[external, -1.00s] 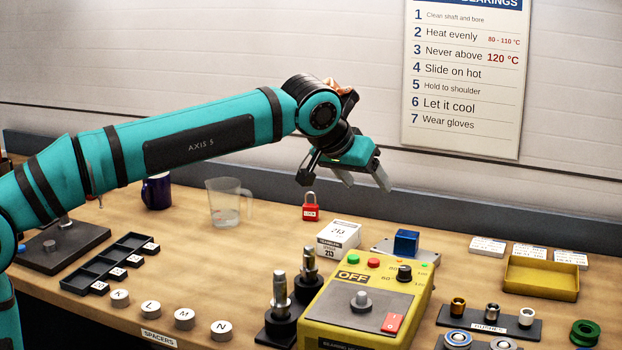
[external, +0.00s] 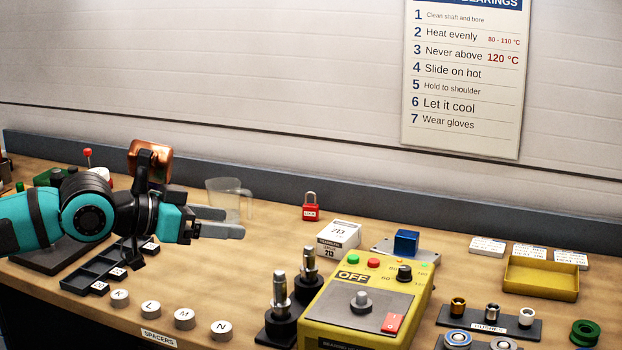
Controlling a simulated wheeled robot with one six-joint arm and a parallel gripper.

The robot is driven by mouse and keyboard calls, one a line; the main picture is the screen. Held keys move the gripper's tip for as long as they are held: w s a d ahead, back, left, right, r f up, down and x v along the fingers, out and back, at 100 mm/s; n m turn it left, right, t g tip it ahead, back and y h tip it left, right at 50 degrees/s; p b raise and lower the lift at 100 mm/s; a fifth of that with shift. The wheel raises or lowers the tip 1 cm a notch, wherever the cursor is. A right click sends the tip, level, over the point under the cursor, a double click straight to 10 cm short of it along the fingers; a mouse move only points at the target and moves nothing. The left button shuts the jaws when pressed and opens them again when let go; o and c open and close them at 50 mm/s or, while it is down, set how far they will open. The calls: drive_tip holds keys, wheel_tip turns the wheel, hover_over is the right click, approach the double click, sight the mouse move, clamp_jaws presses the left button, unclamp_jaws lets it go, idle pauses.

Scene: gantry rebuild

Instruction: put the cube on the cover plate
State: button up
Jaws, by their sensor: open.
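The blue cube (external: 406,242) sits on a grey metal plate (external: 384,248), which looks like the cover plate, behind the yellow heater box. The front of the plate is partly hidden by the heater. My gripper (external: 240,222) is open and empty over the left half of the bench, with its fingers pointing right. It is well to the left of the cube and apart from it.
The yellow heater (external: 368,300) stands in front of the plate. A yellow tray (external: 541,279) is at right.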

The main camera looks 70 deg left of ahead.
drive_tip(key=s+d+f+t, duration=0.1)
drive_tip(key=s+f, duration=0.1)
drive_tip(key=s, duration=0.4)
drive_tip(key=s+f+m+t, duration=0.1)
drive_tip(key=s+f+t, duration=0.1)
drive_tip(key=s, duration=0.4)
drive_tip(key=shift+d+f+m+h, duration=0.3)
drive_tip(key=shift+d+f+h, duration=0.1)
drive_tip(key=shift+f, duration=0.45)
